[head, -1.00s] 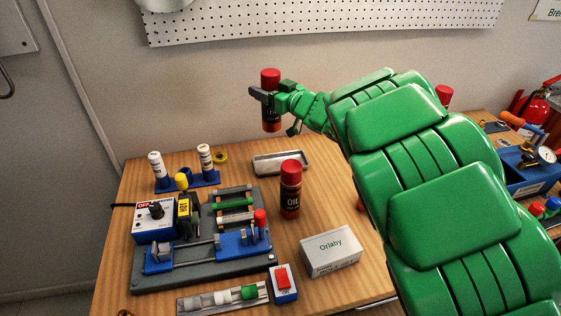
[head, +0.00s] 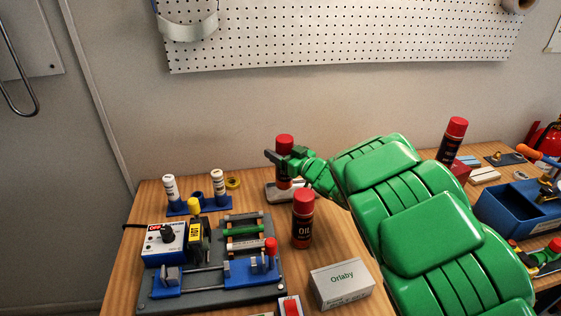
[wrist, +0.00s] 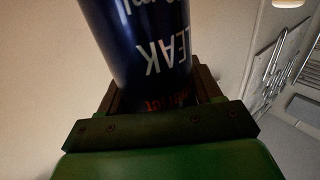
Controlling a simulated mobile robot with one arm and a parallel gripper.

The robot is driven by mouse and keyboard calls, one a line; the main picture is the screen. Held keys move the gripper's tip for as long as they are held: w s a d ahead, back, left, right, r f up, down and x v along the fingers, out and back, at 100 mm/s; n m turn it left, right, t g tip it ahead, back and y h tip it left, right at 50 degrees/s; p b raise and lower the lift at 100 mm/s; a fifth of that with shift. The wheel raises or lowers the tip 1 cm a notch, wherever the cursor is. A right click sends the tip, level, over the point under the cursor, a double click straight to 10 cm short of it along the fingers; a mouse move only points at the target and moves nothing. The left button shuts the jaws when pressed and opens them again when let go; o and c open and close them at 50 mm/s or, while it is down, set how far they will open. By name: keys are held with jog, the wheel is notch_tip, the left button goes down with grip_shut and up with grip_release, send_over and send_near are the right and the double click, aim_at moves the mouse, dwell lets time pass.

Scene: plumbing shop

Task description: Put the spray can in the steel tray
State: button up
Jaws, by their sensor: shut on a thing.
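My gripper (head: 284,163) is shut around the upper body of a dark spray can with a red cap (head: 284,142), held upright. In the wrist view the can (wrist: 145,45) is dark blue with the white letters "LEAK", between the jaws. In the head view the can's lower end overlaps the steel tray (head: 271,194) at the table's back. The tray is partly hidden by the can and my gripper. I cannot tell whether the can touches it. A second red-capped can marked "OIL" (head: 302,233) stands upright in front of the tray.
A third red-capped can (head: 451,145) stands at the right, near a blue toolbox (head: 510,215). A grey fixture (head: 215,293) with blue blocks fills the front left, and a white box (head: 342,284) lies in front. A blue holder with white-topped tubes (head: 198,204) stands left of the tray.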

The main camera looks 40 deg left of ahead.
aim_at(291, 147)
jog(key=shift+f, duration=1.65)
jog(key=o, duration=1.2)
jog(key=shift+f, duration=0.15)
jog(key=shift+o, duration=0.2)
jog(key=shift+s+d, duration=0.1)
jog(key=shift+d, duration=0.5)
jog(key=shift+s+d, duration=0.15)
jog(key=shift+d, duration=0.75)
notch_tip(291, 147, up, 7)
jog(key=shift+f, duration=0.1)
jog(key=shift+r, duration=0.3)
